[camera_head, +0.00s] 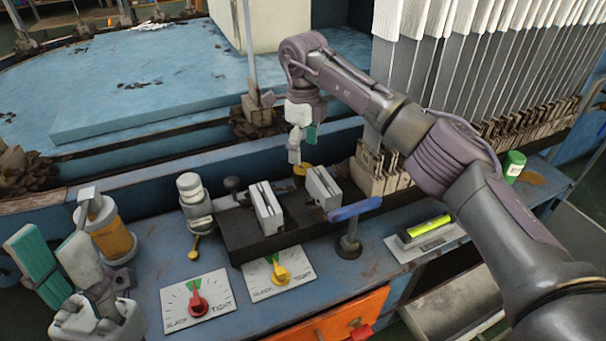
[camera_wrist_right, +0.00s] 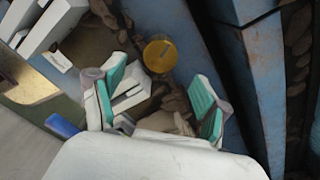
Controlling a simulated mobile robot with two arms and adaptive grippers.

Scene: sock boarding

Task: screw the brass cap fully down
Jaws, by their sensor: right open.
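The brass cap (camera_head: 301,169) is a small round yellow-gold piece behind the grey vise jaws in the head view. In the right wrist view the brass cap (camera_wrist_right: 160,54) shows as a round disc, seen from above. My right gripper (camera_head: 300,150) hangs just above the cap, and its fingers partly cover that spot in the head view. In the wrist view my right gripper (camera_wrist_right: 160,85) is open, its teal pads on either side and the cap just beyond the gap, apart from both. My left gripper (camera_head: 58,250) is open and empty at the lower left. The cap's thread is hidden.
A vise with two grey jaws (camera_head: 267,207) stands mid-bench beside a blue-handled post (camera_head: 350,232). An amber jar (camera_head: 112,238) is close to my left gripper. Two dial plates (camera_head: 178,318) lie in front. A level (camera_head: 428,228) and green can (camera_head: 514,163) are right.

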